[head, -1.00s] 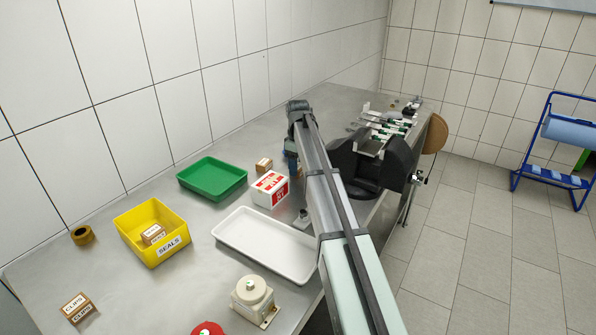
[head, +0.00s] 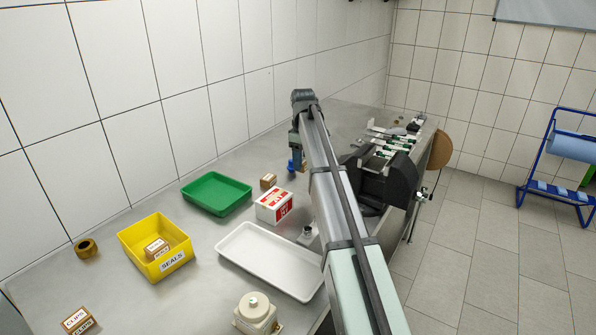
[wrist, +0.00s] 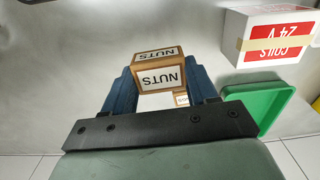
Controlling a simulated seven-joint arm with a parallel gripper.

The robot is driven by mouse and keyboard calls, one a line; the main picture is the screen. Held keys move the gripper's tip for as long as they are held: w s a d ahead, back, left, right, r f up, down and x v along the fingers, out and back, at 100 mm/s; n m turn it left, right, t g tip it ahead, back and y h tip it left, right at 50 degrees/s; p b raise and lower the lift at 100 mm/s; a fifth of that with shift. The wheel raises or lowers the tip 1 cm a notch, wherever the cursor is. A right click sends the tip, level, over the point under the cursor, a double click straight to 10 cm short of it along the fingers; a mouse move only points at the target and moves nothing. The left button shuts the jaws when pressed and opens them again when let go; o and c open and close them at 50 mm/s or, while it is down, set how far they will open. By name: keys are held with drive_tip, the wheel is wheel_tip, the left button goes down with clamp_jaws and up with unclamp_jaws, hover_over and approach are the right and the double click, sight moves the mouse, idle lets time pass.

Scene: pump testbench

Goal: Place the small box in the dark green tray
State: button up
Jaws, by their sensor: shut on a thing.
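My gripper (wrist: 163,88) is shut on a small brown box (wrist: 158,78) labelled NUTS, held between its blue fingers in the wrist view. In the head view my gripper (head: 293,164) is above the table, right of the green tray and behind the red-and-white box; the held box cannot be made out there. The green tray (head: 216,194) lies empty on the table near the wall. Its corner shows at the right of the wrist view (wrist: 262,98).
A small brown box (head: 268,181) and a red-and-white COILS box (head: 274,205) stand between tray and gripper. A white tray (head: 270,261), a yellow SEALS bin (head: 155,247) with small boxes, and a black fixture (head: 385,180) are nearby.

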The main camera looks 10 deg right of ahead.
sight(217, 196)
drive_tip(key=shift+a+r, duration=0.15)
drive_tip(key=shift+r, duration=0.45)
drive_tip(key=w+a, duration=0.1)
drive_tip(key=a, duration=2.9)
drive_tip(key=shift+w+d+f, duration=0.15)
drive_tip(key=shift+f, duration=2.15)
drive_tip(key=shift+w+d+f, duration=0.1)
drive_tip(key=shift+d+f, duration=0.05)
drive_tip(key=shift+f, duration=2.15)
drive_tip(key=shift+f, duration=0.2)
drive_tip(key=o, duration=1.1)
drive_tip(key=shift+c, duration=0.2)
wheel_tip(217, 196, up, 12)
drive_tip(key=shift+r, duration=0.2)
